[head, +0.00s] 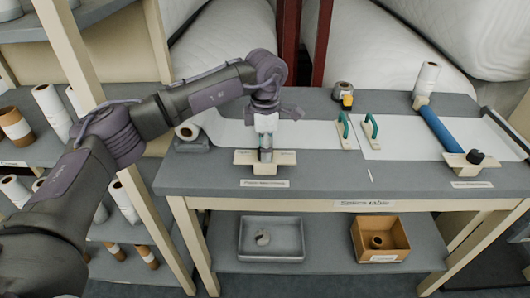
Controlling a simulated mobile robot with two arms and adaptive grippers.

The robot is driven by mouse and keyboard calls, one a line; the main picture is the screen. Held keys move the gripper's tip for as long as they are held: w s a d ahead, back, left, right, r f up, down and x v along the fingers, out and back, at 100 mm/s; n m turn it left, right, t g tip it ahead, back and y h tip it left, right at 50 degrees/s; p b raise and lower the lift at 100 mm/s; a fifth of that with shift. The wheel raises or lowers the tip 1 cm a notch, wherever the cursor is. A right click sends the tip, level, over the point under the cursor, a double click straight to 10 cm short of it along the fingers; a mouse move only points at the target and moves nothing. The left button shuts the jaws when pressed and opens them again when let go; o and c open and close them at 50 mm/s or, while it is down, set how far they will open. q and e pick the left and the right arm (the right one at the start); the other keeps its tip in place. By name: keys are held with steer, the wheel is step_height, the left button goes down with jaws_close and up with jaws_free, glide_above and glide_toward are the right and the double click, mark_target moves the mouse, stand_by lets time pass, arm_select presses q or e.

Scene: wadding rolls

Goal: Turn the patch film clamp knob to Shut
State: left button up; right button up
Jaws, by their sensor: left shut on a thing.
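My left gripper (266,141) reaches down from the upper left over the table. It is shut on the knob of the left clamp, which its fingers mostly hide. The clamp's cream base (246,168) sits at the front of the table, with small markings too small to read. A label plate (264,184) lies in front of it, its text blurred. The knob's pointing direction cannot be told. My right gripper is not in view.
A second clamp with a black knob (475,157) stands at the right, beside a blue roller (441,130). Two green handles (369,130) stand mid-table. A tape dispenser (345,96) is behind them. A grey tray (271,239) and a cardboard box (380,239) are on the lower shelf.

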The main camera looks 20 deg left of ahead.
arm_select(q)
steer(key=shift+r+m+b, duration=0.1)
steer(key=shift+m+b, duration=0.35)
steer(key=shift+m, duration=0.65)
steer(key=o, duration=1.1)
steer(key=shift+o, duration=0.2)
step_height(320, 180, up, 12)
